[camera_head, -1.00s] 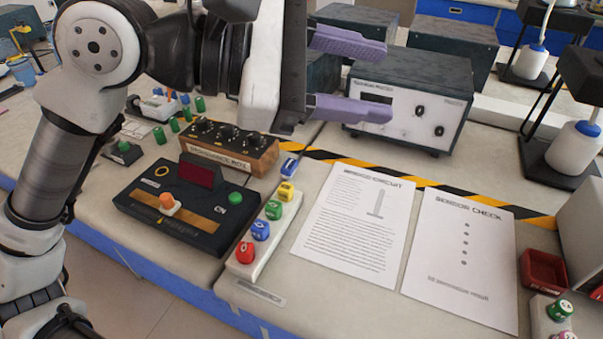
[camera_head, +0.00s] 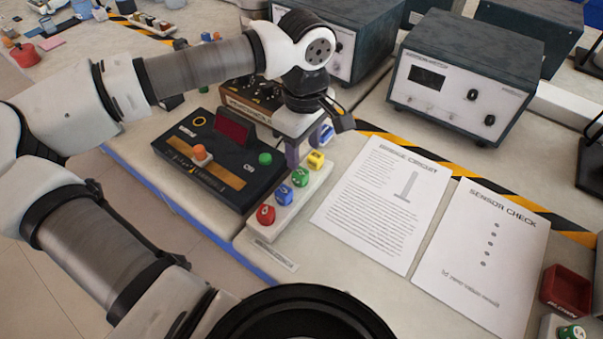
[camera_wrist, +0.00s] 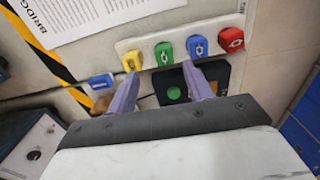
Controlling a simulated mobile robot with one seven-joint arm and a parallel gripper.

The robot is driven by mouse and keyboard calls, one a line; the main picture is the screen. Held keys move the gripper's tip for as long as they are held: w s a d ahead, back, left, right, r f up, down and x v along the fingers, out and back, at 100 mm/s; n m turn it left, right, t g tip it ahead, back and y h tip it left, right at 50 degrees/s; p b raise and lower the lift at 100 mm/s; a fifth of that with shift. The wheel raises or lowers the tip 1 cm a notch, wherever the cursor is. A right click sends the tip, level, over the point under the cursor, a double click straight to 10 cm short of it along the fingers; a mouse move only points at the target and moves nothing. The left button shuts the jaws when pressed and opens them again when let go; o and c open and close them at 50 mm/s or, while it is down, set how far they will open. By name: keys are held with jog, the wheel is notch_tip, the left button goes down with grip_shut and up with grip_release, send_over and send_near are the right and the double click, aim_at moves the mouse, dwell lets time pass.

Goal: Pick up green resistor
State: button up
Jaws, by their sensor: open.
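The green resistor (camera_head: 300,177) is a small green block with a white mark. It sits on a white strip (camera_head: 268,236) between a yellow block (camera_head: 316,160) and a blue block (camera_head: 284,194), with a red block (camera_head: 265,214) at the near end. In the wrist view the green resistor (camera_wrist: 164,53) lies just beyond the gap between my fingertips. My gripper (camera_wrist: 160,78) is open and empty, its purple fingers pointing at the strip, one towards the yellow block and one towards the blue. In the head view my arm partly hides the gripper.
A black device (camera_head: 205,180) with an orange knob and a green button stands left of the strip. Another blue block (camera_wrist: 101,81) lies beyond the yellow one. Printed sheets (camera_head: 380,205) lie to the right. A grey instrument box (camera_head: 460,75) stands behind; a red tray (camera_head: 567,290) sits at right.

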aim_at(300, 172)
jog(key=shift+f, duration=0.8)
jog(key=shift+s+a+f+p, duration=0.15)
jog(key=shift+f+p, duration=0.3)
jog(key=shift+f, duration=0.9)
jog(key=shift+a+f+p, duration=0.15)
jog(key=shift+f+p, duration=0.25)
jog(key=shift+f, duration=0.95)
jog(key=c, duration=1.1)
jog(key=shift+o, duration=0.2)
jog(key=shift+r, duration=0.1)
